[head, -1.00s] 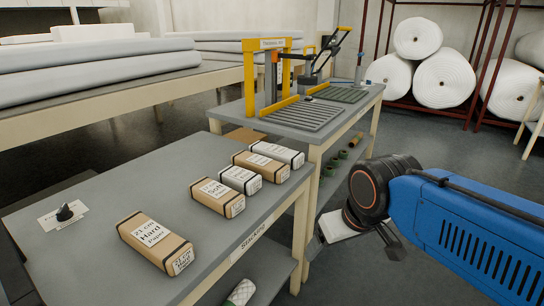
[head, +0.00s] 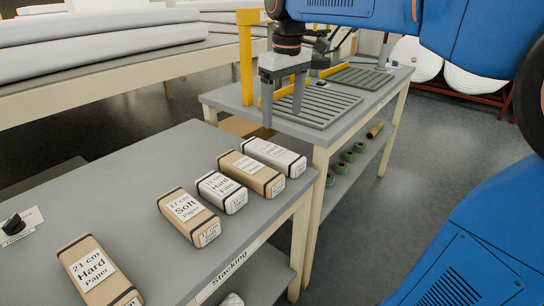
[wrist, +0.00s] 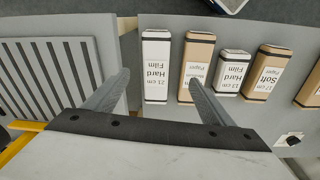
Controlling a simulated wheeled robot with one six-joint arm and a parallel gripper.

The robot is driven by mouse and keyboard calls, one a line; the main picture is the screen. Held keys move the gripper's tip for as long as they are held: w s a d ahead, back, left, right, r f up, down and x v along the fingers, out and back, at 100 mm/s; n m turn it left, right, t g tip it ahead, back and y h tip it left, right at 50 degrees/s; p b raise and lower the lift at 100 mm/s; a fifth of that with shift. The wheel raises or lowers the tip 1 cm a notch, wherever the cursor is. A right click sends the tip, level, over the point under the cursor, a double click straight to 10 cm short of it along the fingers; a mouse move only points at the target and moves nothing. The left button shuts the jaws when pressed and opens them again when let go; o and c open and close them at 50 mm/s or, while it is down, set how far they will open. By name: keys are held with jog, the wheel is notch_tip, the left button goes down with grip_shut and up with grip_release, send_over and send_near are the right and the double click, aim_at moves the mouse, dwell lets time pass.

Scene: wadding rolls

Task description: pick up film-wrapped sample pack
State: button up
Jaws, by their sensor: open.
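Two white film-wrapped packs stand in a row of packs on the near grey table. The far one, labelled Hard Film (head: 273,157), is at the row's far end. The shorter one, also Hard Film (head: 221,191), is third from that end. My gripper (head: 283,110) is open and empty, fingers down, above the far end of the row. In the wrist view, the far white pack (wrist: 156,65) appears between the fingers of my gripper (wrist: 158,80), apart from them. The shorter white pack (wrist: 232,72) is right of the right finger.
A brown paper pack (head: 251,174) lies between the white ones, close beside the far one. Brown Soft (head: 188,216) and Hard (head: 97,270) paper packs are nearer. A second table (head: 222,98) with a slatted plate (head: 322,107) and yellow frame (head: 247,60) stands behind.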

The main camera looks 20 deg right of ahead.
jog(key=n+g, duration=0.1)
send_near(268, 148)
notch_tip(268, 148, down, 10)
jog(key=shift+w+a+f, duration=0.1)
jog(key=shift+a+f, duration=0.05)
jog(key=shift+f, duration=0.05)
dwell(0.9)
jog(key=c, duration=1.2)
jog(key=shift+r, duration=0.15)
